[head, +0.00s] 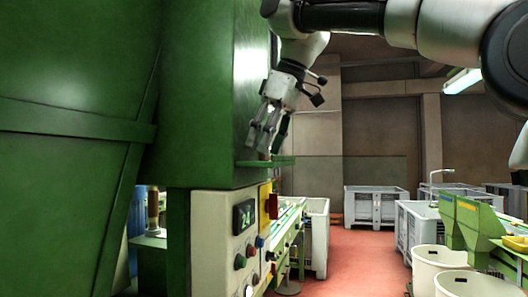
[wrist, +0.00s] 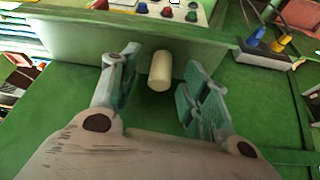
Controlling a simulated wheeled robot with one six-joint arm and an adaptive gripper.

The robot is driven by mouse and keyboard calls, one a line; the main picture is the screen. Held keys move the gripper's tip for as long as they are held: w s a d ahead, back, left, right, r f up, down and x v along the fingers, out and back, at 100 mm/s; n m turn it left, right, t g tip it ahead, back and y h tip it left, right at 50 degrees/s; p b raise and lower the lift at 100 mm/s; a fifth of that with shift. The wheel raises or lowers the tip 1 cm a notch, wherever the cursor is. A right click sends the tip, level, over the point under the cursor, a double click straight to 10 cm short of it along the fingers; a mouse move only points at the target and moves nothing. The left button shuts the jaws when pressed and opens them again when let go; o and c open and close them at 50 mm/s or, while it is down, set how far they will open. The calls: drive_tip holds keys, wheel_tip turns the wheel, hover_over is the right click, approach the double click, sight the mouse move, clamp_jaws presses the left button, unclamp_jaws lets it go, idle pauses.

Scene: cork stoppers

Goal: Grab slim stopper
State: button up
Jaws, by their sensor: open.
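A slim, pale cork stopper (wrist: 160,71) shows in the wrist view, on the green surface between and a little beyond my fingertips. My gripper (wrist: 158,78) is open, with one finger on each side of the stopper and a gap on both sides; the right gap is wider. In the head view my gripper (head: 267,138) points down beside the big green machine, above a small green ledge (head: 265,163). I cannot make out the stopper in the head view.
A control panel (head: 245,240) with buttons and a display stands below the ledge. The green machine wall (head: 215,90) is close on the left. Grey crates (head: 375,206) and white tubs (head: 440,262) stand on the red floor to the right. A low green wall (wrist: 110,40) rises behind the stopper.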

drive_tip(key=c, duration=0.7)
